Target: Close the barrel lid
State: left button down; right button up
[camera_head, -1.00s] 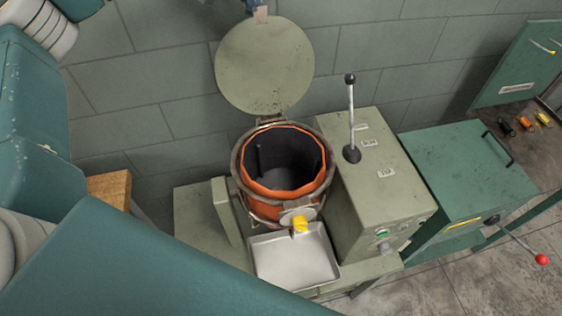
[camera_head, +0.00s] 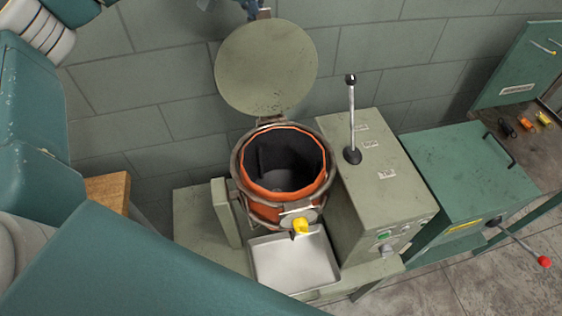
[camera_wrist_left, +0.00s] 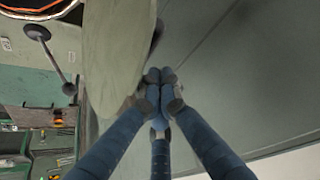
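The barrel (camera_head: 271,213) is orange with a dark inside and stands open. Its round grey-green lid (camera_head: 266,68) is hinged at the back and stands raised near the wall. In the left wrist view the lid (camera_wrist_left: 115,50) shows at a slant, left of my fingers. My left gripper (camera_wrist_left: 160,80) has its blue fingers drawn together at the tips, close beside the lid's edge; I see nothing between them, and cannot tell if they touch it. In the head view only part of the left gripper (camera_head: 258,9) shows, at the lid's top edge. My right gripper is not in view.
A metal tray (camera_head: 293,262) sits below the yellow spout (camera_head: 300,226). A control box with an upright lever (camera_head: 351,115) stands right of the barrel. A green cabinet (camera_head: 455,170) is further right. The tiled wall (camera_head: 160,90) is close behind the lid.

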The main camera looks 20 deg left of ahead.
aim_at(264, 28)
pick_arm(q)
jog(key=shift+d+f, duration=0.1)
jog(key=shift+s+d, duration=0.15)
jog(key=shift+s, duration=0.05)
jog(key=shift+s+d+r, duration=0.45)
jog(key=shift+s+d, duration=0.15)
jog(key=shift+s, duration=0.2)
jog(key=shift+s+d+r, duration=0.4)
jog(key=shift+s+d, duration=0.15)
jog(key=shift+s, duration=0.2)
jog(key=shift+s+d+b, duration=0.2)
jog(key=shift+s+b, duration=0.1)
jog(key=shift+b, duration=0.05)
jog(key=shift+s+d+r+b, duration=0.1)
jog(key=shift+s+d+b, duration=0.15)
jog(key=shift+s+d, duration=0.5)
jog(key=shift+s+d+r+b, duration=0.1)
jog(key=shift+s+d+b, duration=0.1)
jog(key=shift+s+d, duration=0.55)
jog(key=shift+s+a, duration=0.2)
jog(key=shift+a, duration=0.05)
